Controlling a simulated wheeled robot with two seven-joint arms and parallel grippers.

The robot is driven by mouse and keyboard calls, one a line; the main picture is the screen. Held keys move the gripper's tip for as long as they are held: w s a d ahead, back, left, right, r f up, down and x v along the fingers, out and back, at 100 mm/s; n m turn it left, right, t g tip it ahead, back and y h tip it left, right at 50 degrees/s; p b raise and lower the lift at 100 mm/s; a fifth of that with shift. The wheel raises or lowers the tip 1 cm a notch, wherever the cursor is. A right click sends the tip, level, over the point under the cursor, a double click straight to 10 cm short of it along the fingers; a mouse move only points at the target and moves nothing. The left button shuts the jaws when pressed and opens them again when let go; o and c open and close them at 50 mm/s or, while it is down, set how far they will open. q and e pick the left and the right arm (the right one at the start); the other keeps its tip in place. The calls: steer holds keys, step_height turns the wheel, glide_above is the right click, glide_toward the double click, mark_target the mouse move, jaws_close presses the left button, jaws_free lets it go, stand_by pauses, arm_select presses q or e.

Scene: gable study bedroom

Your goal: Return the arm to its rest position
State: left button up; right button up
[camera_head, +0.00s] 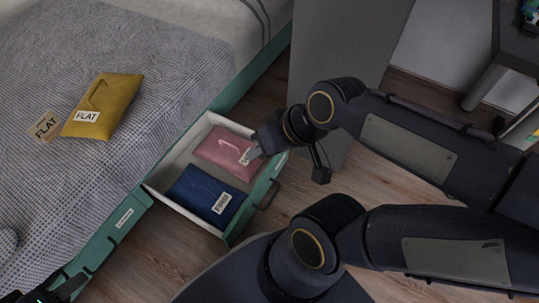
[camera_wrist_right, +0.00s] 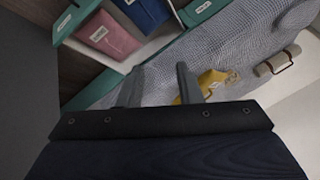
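My right gripper (camera_head: 257,149) hangs over the open drawer's far right corner in the head view, overlapping the pink pouch's label in the picture. In the right wrist view its two fingers (camera_wrist_right: 158,88) stand apart with nothing between them. My left gripper (camera_head: 62,290) shows only partly at the bottom left corner of the head view, by the bed's edge. Its fingers are dark and cut off, so I cannot tell whether it is open.
The drawer (camera_head: 165,205) holds a pink pouch (camera_head: 222,150) and a blue pouch (camera_head: 200,190). A grey panel (camera_head: 340,45) stands behind my right arm. Wooden floor shows right of the drawer.

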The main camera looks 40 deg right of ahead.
steer(key=shift+s+a+r, duration=0.1)
steer(key=shift+s+a, duration=0.1)
steer(key=shift+s, duration=0.4)
steer(key=shift+s+a, duration=0.15)
steer(key=shift+s, duration=0.45)
steer(key=shift+r, duration=0.1)
